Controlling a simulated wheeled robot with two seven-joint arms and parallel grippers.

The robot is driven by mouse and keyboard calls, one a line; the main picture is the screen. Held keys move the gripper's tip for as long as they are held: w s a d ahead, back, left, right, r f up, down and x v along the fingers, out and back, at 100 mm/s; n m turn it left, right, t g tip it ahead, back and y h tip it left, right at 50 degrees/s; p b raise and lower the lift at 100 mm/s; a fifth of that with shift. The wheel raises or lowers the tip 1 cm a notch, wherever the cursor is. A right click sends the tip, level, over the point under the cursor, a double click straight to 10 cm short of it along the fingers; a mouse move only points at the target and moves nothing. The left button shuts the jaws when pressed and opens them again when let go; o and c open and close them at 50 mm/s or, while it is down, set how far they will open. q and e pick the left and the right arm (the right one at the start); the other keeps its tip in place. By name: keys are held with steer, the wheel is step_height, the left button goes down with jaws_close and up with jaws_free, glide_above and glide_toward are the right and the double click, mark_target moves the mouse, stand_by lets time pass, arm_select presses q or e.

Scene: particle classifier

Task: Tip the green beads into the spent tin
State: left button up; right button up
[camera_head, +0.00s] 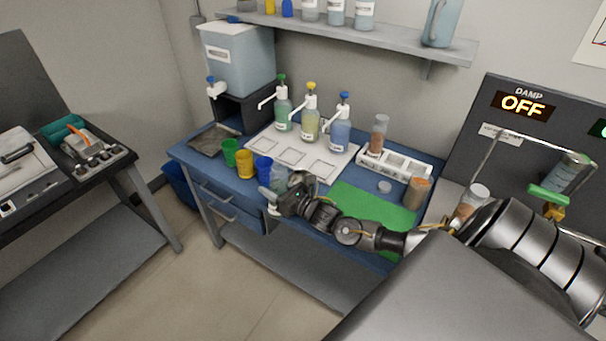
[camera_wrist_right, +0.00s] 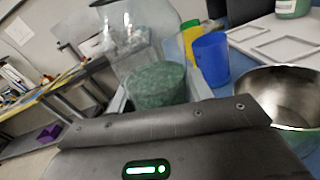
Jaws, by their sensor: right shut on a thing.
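My right gripper (camera_head: 272,200) is at the front edge of the blue table, beside the coloured cups. In the right wrist view it is shut on a clear container (camera_wrist_right: 128,48) with green beads (camera_wrist_right: 158,86) in its lower part. The container looks slightly tilted, and the beads are still inside it. A round metal tin (camera_wrist_right: 284,88), open at the top, stands to the right in that view, apart from the container. No label on it can be read. In the head view the gripper and wrist partly hide this area. My left gripper is out of view.
Green (camera_head: 230,152), yellow (camera_head: 245,165) and blue (camera_head: 264,169) cups stand in a row close by. Pump bottles stand on a white tray (camera_head: 327,172) behind. A green mat (camera_head: 372,207) lies to the right, with a brown jar (camera_head: 416,192) near it.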

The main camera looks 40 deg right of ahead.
mark_target(275, 177)
steer(key=shift+d+m, duration=0.15)
steer(key=shift+m, duration=0.85)
steer(key=shift+w+d+f+m, duration=0.15)
steer(key=shift+f+m, duration=0.1)
steer(key=shift+m, duration=0.55)
steer(key=shift+s+d+f+m, duration=0.1)
steer(key=shift+d+f+m, duration=0.1)
steer(key=shift+m, duration=0.6)
steer(key=shift+a+f+m, duration=0.2)
steer(key=shift+f+m, duration=0.05)
steer(key=shift+m, duration=0.35)
steer(key=shift+a+f+m, duration=0.15)
steer(key=shift+f+m, duration=0.05)
steer(key=shift+m, duration=0.4)
steer(key=shift+a+f+m, duration=0.2)
steer(key=shift+f+m, duration=0.2)
steer(key=shift+m, duration=0.2)
steer(key=shift+a+m, duration=0.25)
steer(key=shift+m, duration=0.55)
steer(key=shift+s+a+r+m+p, duration=0.1)
steer(key=shift+r+m+p, duration=0.25)
steer(key=shift+m+p, duration=0.15)
steer(key=shift+s+a+r+m+p, duration=0.1)
steer(key=shift+r+m+p, duration=0.3)
steer(key=shift+p, duration=0.1)
steer(key=shift+w+d+r+m+p, duration=0.15)
steer(key=shift+d+r+m+p, duration=0.55)
steer(key=shift+m, duration=0.2)
